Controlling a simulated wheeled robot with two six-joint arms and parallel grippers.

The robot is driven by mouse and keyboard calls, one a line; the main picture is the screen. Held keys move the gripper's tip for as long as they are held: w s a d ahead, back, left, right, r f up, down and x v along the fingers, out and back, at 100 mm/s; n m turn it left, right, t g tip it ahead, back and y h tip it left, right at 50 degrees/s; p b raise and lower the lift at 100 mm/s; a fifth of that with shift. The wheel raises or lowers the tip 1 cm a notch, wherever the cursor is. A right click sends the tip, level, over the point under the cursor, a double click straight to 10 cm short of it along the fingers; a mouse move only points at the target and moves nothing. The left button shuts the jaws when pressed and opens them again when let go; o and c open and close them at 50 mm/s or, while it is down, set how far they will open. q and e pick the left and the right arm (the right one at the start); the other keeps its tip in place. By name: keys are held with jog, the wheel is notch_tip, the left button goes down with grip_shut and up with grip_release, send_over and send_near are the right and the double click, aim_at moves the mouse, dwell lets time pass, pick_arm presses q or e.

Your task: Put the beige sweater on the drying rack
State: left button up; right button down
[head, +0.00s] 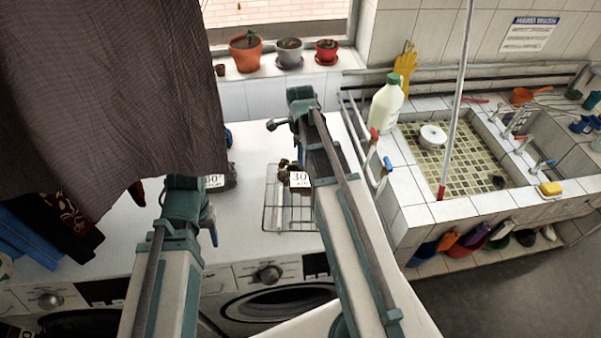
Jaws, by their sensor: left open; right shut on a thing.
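No beige garment is clear in the head view. A large dark grey-brown cloth (110,90) hangs close to me at the upper left; its top and support are out of frame. I cannot make out a clothes drying rack. My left gripper (187,190) is open below the cloth's lower right edge, over the white top; its jaws are hard to see. My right gripper (301,98) is further right, over the back of the white top. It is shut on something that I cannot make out.
A small wire rack (272,205) lies on the white machine top (255,145). Flowerpots (246,56) stand on the windowsill. To the right are a white bottle (386,105) and the tiled sink (470,205).

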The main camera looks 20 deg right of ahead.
jog(key=shift+f+b, duration=1.9)
jog(key=shift+f, duration=0.25)
jog(key=shift+r, duration=0.15)
jog(key=c, duration=1.4)
grip_release()
jog(key=shift+f, duration=0.2)
jog(key=o, duration=0.5)
jog(key=shift+r, duration=0.15)
